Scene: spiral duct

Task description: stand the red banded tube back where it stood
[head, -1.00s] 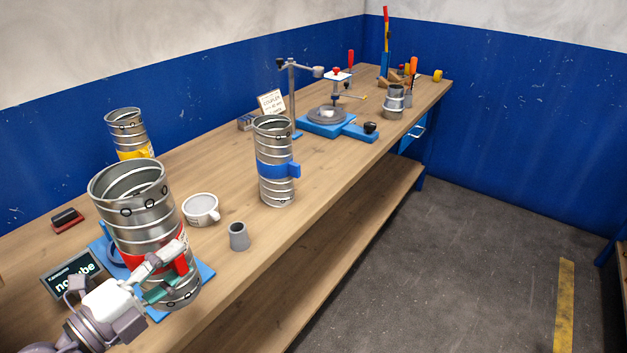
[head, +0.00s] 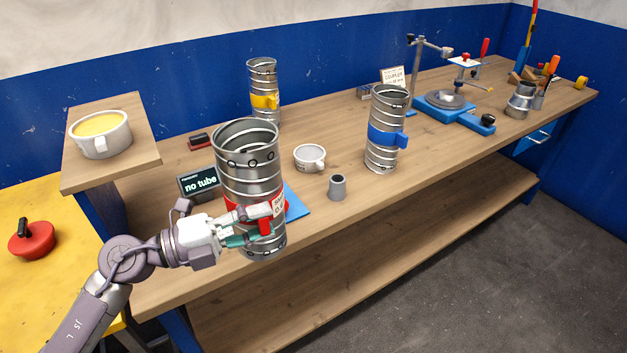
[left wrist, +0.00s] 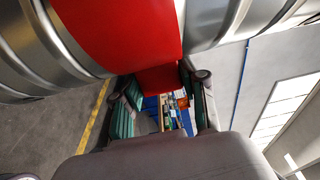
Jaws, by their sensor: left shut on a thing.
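The red banded tube (head: 248,178) is a tall, ribbed metal duct, upright in the head view. My left gripper (head: 262,228) is shut on the tube's red tab, low on its side. The red band also fills the top of the left wrist view (left wrist: 125,35), with the tab between the fingers (left wrist: 160,95). The tube's bottom overlaps the bench's front edge in the picture, and I cannot tell whether it touches anything. Behind it lies a blue plate (head: 296,204), partly hidden, beside a display (head: 199,183) reading "no tube". My right gripper is not in view.
A blue banded tube (head: 385,150), a yellow banded tube (head: 263,85), a white cup (head: 309,157) and a grey cup (head: 337,187) stand on the bench (head: 345,235). A raised shelf (head: 140,170) with a bowl (head: 101,133) is at left.

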